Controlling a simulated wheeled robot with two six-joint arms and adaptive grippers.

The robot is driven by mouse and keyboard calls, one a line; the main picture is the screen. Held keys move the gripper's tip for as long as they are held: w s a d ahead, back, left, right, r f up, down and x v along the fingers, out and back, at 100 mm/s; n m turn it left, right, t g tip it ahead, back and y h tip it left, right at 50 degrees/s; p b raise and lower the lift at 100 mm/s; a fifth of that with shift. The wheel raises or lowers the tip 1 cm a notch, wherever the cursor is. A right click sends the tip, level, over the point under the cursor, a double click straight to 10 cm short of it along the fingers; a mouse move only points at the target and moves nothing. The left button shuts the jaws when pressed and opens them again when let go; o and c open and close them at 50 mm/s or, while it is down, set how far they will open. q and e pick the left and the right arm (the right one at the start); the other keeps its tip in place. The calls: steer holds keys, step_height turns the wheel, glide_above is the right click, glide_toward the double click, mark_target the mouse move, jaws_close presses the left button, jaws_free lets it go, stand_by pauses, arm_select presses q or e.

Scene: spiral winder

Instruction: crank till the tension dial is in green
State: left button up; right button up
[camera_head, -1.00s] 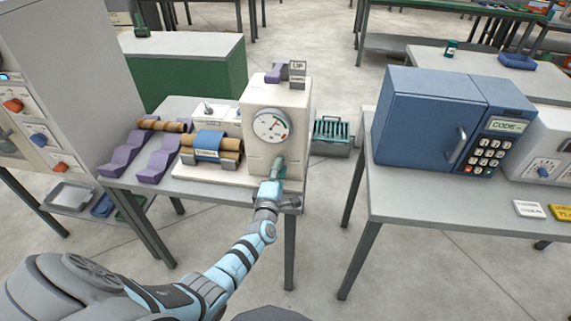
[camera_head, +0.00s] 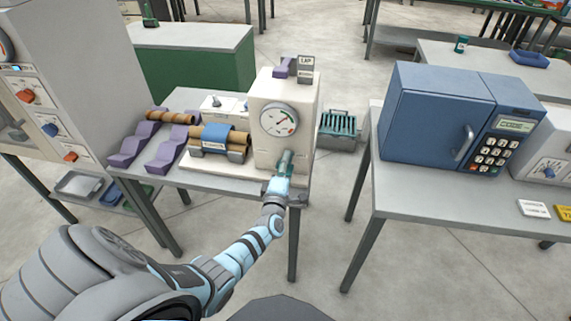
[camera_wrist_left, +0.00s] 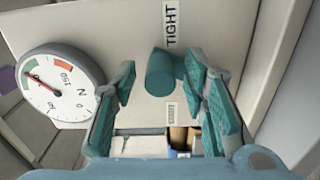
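The cream winder (camera_head: 255,152) stands on the near table's right end, with a round white tension dial (camera_head: 279,120) on its front. My left gripper (camera_head: 284,172) is at the winder's front, below the dial. In the left wrist view its fingers (camera_wrist_left: 160,95) are apart, on either side of the teal crank knob (camera_wrist_left: 160,72), with a visible gap on the left. A TIGHT label (camera_wrist_left: 171,25) is beside the knob. My right gripper is not in view.
A roll with a blue band (camera_head: 212,140) lies left of the dial, near purple wavy racks (camera_head: 165,150). A tall grey cabinet (camera_head: 75,80) stands at the left. A blue keypad box (camera_head: 435,115) is on the right table, across a floor gap.

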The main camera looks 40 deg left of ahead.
arm_select(q)
steer(key=shift+s+d, duration=0.1)
steer(key=shift+d, duration=0.05)
steer(key=v, duration=1.1)
steer(key=shift+s, duration=0.4)
